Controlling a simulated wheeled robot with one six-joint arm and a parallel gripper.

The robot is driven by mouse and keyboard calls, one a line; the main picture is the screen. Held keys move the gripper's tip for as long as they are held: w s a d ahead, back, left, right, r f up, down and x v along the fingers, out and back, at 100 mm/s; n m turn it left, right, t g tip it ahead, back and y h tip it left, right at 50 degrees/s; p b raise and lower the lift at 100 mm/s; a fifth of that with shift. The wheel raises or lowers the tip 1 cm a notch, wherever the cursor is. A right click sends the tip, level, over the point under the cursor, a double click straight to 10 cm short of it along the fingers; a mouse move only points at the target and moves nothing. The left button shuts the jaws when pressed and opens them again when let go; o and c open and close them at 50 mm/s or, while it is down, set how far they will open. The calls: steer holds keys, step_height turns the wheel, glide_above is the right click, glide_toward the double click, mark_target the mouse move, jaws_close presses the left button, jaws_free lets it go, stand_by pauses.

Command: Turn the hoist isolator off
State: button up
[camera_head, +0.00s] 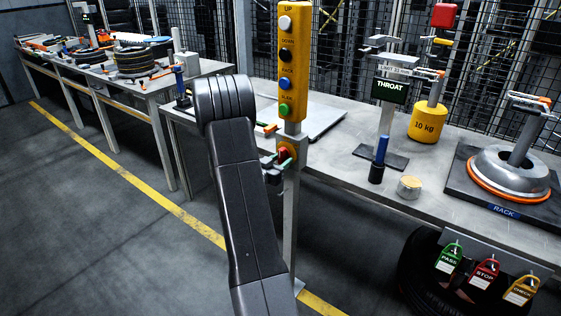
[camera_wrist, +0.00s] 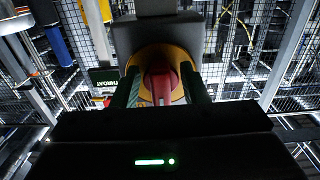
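The hoist isolator is a red rotary handle (camera_head: 284,154) on a yellow round base, mounted on the grey post below the yellow pendant box. In the wrist view the red handle (camera_wrist: 161,84) stands roughly upright in the middle, in front of its yellow base (camera_wrist: 158,54). My gripper (camera_head: 272,167) is right at the isolator, partly hidden by my dark arm in the head view. In the wrist view my gripper (camera_wrist: 161,92) has a finger on each side of the handle, with a visible gap at both sides. Its fingers look apart and not clamped.
The yellow pendant box (camera_head: 293,63) with several coloured buttons is just above the isolator. The workbench (camera_head: 440,205) behind holds a THROAT gauge stand (camera_head: 388,92), a yellow 10 KG weight (camera_head: 427,122) and a rack with a wheel. PASS, STOP and CHECK tags hang at front right.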

steer(key=v, duration=1.4)
steer(key=shift+b, duration=0.3)
steer(key=shift+w, duration=0.1)
steer(key=x, duration=1.4)
steer(key=shift+p, duration=0.35)
